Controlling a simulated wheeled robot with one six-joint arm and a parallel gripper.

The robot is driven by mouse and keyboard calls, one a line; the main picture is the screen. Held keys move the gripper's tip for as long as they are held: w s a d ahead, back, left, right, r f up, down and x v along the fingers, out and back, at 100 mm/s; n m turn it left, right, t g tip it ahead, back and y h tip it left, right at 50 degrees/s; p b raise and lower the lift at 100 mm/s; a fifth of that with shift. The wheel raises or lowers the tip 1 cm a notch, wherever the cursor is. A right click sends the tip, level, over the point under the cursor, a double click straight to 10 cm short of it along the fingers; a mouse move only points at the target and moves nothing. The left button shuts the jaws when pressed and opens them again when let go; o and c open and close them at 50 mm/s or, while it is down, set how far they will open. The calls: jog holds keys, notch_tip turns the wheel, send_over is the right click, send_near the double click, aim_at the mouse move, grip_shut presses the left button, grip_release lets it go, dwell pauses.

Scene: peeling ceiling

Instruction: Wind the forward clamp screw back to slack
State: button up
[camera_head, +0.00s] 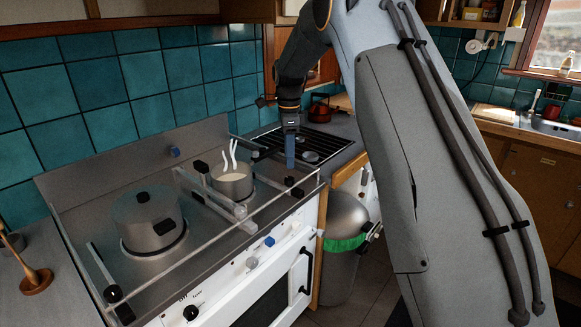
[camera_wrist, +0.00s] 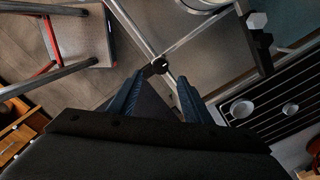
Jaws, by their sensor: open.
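My gripper (camera_head: 290,166) points down over the right end of the stove, above a small black knob (camera_head: 297,192) by the front rail. In the wrist view my gripper (camera_wrist: 160,80) is open, its two blue fingers apart. A black knob (camera_wrist: 158,66) on crossing metal bars shows just beyond and between the fingertips; I cannot tell whether they are level with it. Nothing is held. Metal clamp bars (camera_head: 220,203) cross the stove top beside the small pot (camera_head: 232,186). Which knob is the forward clamp screw is not certain, nor how tight it is.
A lidded grey pot (camera_head: 147,220) stands on the left of the stove, and the small pot steams. Metal rails (camera_head: 205,255) edge the stove front. A dark rack (camera_head: 310,145) lies behind my gripper. A grey bin (camera_head: 345,240) stands below right.

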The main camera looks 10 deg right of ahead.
aim_at(289, 178)
jog(key=shift+w+f+p, duration=0.1)
jog(key=shift+f+p, duration=1.6)
jog(key=shift+f, duration=2.1)
jog(key=c, duration=1.1)
